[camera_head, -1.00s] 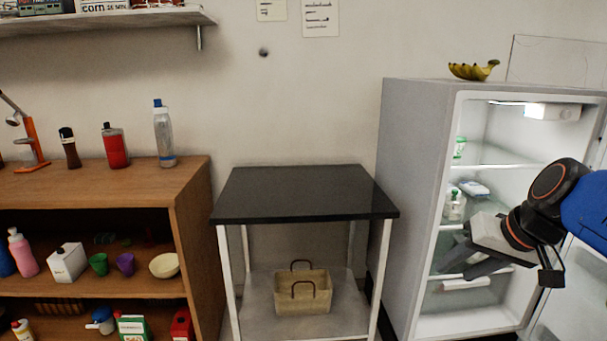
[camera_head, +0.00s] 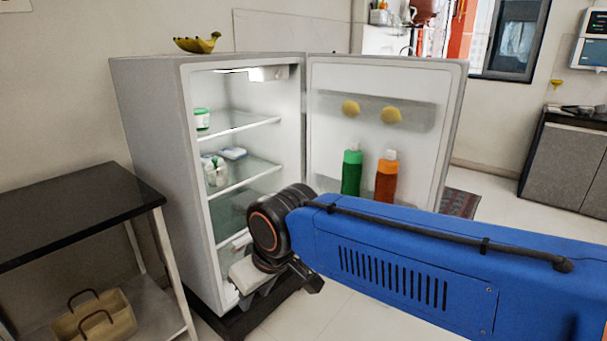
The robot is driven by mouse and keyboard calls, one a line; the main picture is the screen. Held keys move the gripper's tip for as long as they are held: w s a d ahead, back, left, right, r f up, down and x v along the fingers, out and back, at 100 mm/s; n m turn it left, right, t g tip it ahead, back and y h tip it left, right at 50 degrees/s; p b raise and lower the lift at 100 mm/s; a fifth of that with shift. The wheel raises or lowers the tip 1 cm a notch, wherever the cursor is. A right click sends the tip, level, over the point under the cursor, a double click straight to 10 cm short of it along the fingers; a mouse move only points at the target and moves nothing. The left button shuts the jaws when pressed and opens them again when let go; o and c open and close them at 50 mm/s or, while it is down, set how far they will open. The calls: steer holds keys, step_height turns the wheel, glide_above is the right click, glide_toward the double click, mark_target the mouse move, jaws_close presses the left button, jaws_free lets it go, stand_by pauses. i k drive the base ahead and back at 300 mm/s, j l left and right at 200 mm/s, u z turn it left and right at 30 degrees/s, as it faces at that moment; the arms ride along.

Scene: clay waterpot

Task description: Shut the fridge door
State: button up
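The white fridge (camera_head: 152,130) stands left of centre with its lit inside showing. Its door (camera_head: 442,95) is wide open, swung out to the right on the hinge at the fridge's right side. The door's shelves hold a green bottle (camera_head: 351,174), an orange-brown bottle (camera_head: 386,178) and two yellow lemons (camera_head: 351,108). My gripper (camera_head: 250,296) is in front of the fridge's lower part, pointing down and left, apart from the door. Its fingers are mostly hidden behind the wrist, so their opening is unclear. My blue arm covers the door's lower part.
Bananas (camera_head: 197,43) lie on top of the fridge. A black-topped table (camera_head: 75,215) with a basket (camera_head: 95,318) below stands close at left. A grey cabinet (camera_head: 568,165) stands at far right. Open floor (camera_head: 490,190) lies between the door and that cabinet.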

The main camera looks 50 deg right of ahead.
mark_target(427, 94)
steer(key=k+l+u, duration=0.15)
steer(key=k+l, duration=0.35)
steer(key=l, duration=0.2)
steer(key=k+l+u, duration=0.1)
steer(key=k+l, duration=0.4)
steer(key=l+u, duration=0.1)
steer(key=l, duration=0.3)
steer(key=k+l+u, duration=0.1)
steer(key=l, duration=0.35)
steer(key=k+l+u, duration=0.1)
steer(key=l, duration=0.3)
steer(key=k+l+u, duration=0.1)
steer(key=l, duration=0.3)
steer(key=k+l, duration=0.15)
steer(key=l, duration=0.25)
steer(key=k+l+u, duration=0.15)
steer(key=l, duration=0.2)
steer(key=l+u, duration=0.35)
steer(key=l, duration=1.95)
steer(key=k+j+z, duration=0.4)
steer(key=k+j, duration=0.45)
steer(key=j, duration=0.15)
